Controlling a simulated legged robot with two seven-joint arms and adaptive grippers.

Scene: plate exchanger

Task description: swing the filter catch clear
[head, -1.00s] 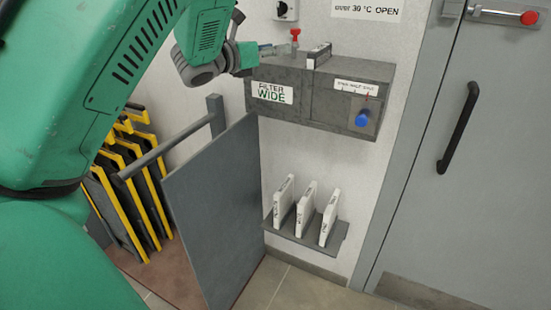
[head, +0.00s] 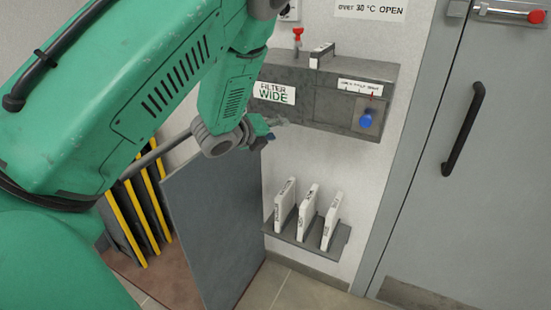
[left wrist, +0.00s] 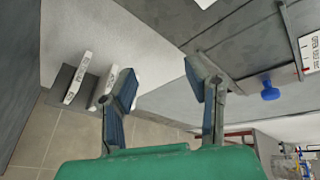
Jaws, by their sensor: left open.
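The grey filter box (head: 330,112) is on the wall, with a "FILTER WIDE" label (head: 273,93) on its left part. A blue knob (head: 366,119) sits on its right front; it also shows in the left wrist view (left wrist: 270,93). I cannot surely tell which part is the filter catch. My left gripper (head: 276,131) is in front of the box's lower left edge, below the label. In the left wrist view its blue-padded fingers (left wrist: 164,82) are apart with nothing between them. Its arm hides the box's left end. My right gripper is not in view.
A white-edged plate (head: 321,55) stands up from the box top, near a red-handled valve (head: 298,35). Below, a shelf (head: 310,238) holds three white filters (head: 307,208). A grey panel (head: 212,220) and yellow-edged plates (head: 130,220) stand left. A grey door (head: 480,180) is right.

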